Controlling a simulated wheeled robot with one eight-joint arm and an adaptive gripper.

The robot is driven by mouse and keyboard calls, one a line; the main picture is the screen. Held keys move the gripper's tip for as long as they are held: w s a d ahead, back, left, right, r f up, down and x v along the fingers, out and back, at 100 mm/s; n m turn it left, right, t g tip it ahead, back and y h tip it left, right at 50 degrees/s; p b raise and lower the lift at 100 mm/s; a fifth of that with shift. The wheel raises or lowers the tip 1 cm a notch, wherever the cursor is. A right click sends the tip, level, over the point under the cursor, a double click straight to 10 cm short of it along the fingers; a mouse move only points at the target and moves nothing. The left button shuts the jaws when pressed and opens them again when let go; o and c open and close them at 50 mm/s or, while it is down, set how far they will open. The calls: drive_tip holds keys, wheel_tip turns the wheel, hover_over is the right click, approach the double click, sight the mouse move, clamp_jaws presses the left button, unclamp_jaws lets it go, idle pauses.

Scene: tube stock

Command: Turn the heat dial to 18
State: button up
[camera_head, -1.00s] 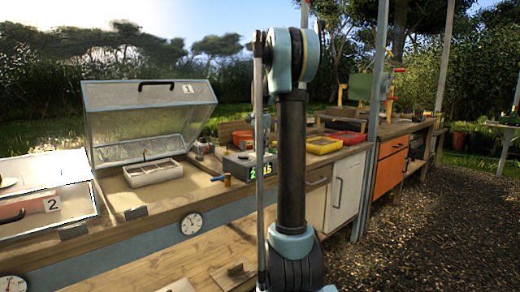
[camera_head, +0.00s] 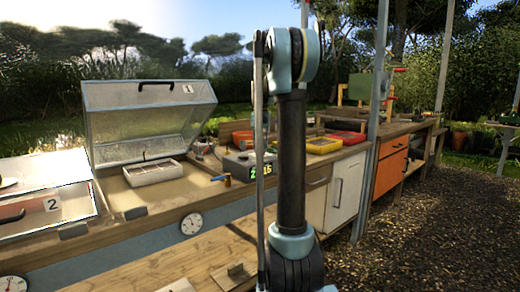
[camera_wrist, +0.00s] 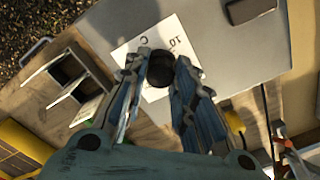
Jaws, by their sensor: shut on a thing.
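The heat dial (camera_wrist: 162,68) is a round black knob on a grey panel, seen in the wrist view. My gripper (camera_wrist: 163,76) is shut on it, one finger on each side. My gripper is hidden in the head view.
Left of the box stand an open clear-lidded case (camera_head: 150,95) marked 1 and a white tray (camera_head: 152,172). A brass fitting with a blue handle (camera_head: 222,180) is at the bench edge. Yellow (camera_head: 323,146) and red (camera_head: 346,138) trays lie to the right.

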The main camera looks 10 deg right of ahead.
drive_tip(key=n, duration=0.3)
drive_tip(key=shift+w+n, duration=0.15)
drive_tip(key=shift+n, duration=1.95)
drive_tip(key=o, duration=1.1)
wheel_tip(320, 180, up, 12)
drive_tip(key=shift+f, duration=0.1)
